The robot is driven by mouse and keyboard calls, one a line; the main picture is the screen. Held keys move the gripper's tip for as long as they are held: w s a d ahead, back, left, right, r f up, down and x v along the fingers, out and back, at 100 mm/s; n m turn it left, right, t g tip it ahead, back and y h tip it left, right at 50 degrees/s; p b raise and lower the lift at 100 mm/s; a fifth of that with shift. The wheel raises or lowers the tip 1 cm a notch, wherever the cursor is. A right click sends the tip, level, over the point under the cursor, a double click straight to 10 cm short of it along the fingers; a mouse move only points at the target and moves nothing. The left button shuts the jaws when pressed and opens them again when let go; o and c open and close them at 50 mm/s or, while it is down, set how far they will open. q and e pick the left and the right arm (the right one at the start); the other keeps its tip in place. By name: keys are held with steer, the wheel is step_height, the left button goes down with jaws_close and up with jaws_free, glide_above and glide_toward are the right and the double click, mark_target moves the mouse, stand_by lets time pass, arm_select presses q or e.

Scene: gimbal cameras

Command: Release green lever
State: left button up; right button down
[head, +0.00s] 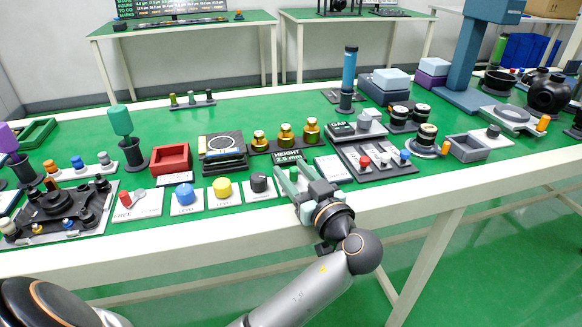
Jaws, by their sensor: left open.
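My left gripper (296,178) is open at the front edge of the green-topped table, pointing away from me. A small green piece (294,173) shows between its fingers and may be the green lever. The fingers partly hide it, so I cannot tell its position or whether they touch it. My right gripper is not in view.
Left of the gripper stand black (259,182), yellow (222,187) and blue (185,194) knobs on white plates. Right of it is a panel with a red knob (364,161) and a blue knob (405,156). Brass pieces (285,135) stand behind.

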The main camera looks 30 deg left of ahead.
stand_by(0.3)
arm_select(q)
jaws_close()
stand_by(0.5)
